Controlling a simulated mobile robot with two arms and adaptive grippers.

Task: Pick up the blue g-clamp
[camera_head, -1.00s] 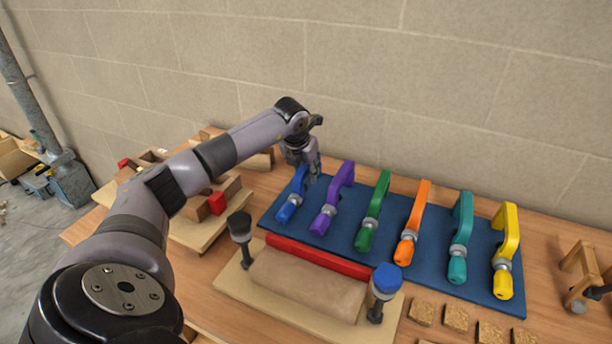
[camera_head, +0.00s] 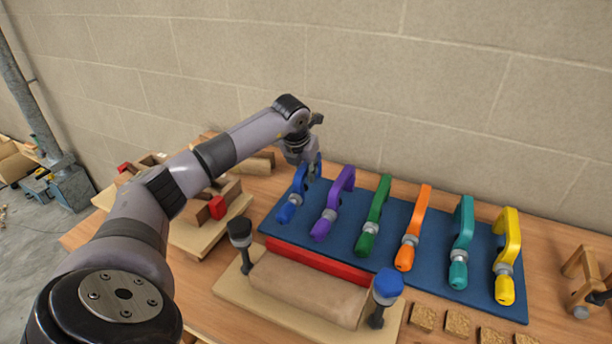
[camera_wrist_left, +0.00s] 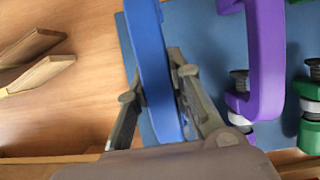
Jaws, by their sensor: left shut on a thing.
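The blue g-clamp (camera_head: 292,197) stands at the left end of a row of coloured clamps on a dark blue mat (camera_head: 327,244). My left gripper (camera_head: 312,172) is at the top of its frame, partly hidden by my wrist in the head view. In the left wrist view, the blue clamp's frame (camera_wrist_left: 152,65) runs between the two fingers of my left gripper (camera_wrist_left: 160,92), and the fingers are shut on it. The clamp still appears to be at its place on the mat; I cannot tell whether it touches it. My right gripper is not in view.
A purple clamp (camera_head: 335,200) stands close on the right, then green (camera_head: 373,220), orange, teal and yellow ones. In front is a board with a bent lamination form (camera_head: 305,290) and upright clamps. Wooden parts (camera_head: 205,225) lie left. A block wall is behind.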

